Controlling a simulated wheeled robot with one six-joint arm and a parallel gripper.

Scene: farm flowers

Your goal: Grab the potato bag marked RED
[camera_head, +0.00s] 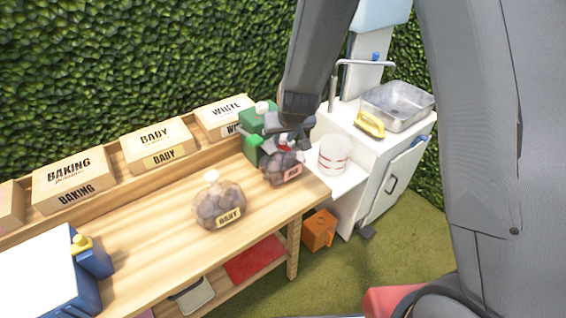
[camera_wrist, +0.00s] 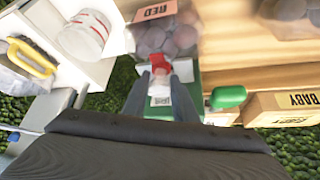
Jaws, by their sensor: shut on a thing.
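The potato bag marked RED (camera_head: 277,170) is a clear bag of dark reddish potatoes at the right end of the wooden table. Its orange label and potatoes show at the top of the wrist view (camera_wrist: 172,40). My gripper (camera_head: 288,138) is right above the bag, shut on its top; the fingers also show in the wrist view (camera_wrist: 161,88). A red piece (camera_wrist: 160,76) shows between the fingertips. The exact grip on the bag's neck is partly hidden. I cannot tell whether the bag is lifted off the table.
Another potato bag (camera_head: 219,205), marked BABY, stands on the table (camera_head: 140,237) to the left. Labelled boxes (camera_head: 157,145) line the back. A green container (camera_head: 256,120) stands close behind my gripper. A white bucket (camera_head: 334,155) and a sink unit (camera_head: 377,150) are to the right.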

